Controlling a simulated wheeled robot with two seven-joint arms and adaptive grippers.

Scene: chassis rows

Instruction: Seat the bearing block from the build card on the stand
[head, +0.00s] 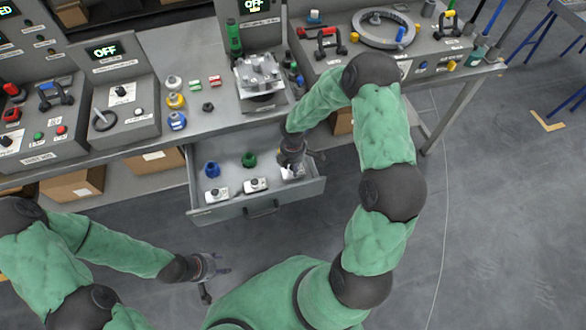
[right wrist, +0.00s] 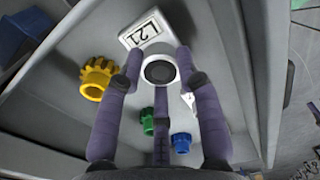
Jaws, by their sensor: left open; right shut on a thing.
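A white bearing block (head: 292,173) with a dark round bore sits at the right end of the open drawer (head: 228,212). In the right wrist view the block (right wrist: 146,30) shows a label that looks like "L21". My right gripper (head: 291,158) is down in the drawer, shut on this block; its fingers (right wrist: 160,72) close around the round bore part. Two similar white blocks stand to its left, one in the middle (head: 256,185) and one further left (head: 217,193). A metal stand (head: 260,75) is on the bench. My left gripper (head: 214,272) is open and empty, low over the floor.
The drawer also holds a blue part (head: 211,169) and a green part (head: 249,159); a yellow gear-like part (right wrist: 96,77) shows in the right wrist view. Several small coloured parts lie on the bench left of the stand. Control panels (head: 120,105) line the bench.

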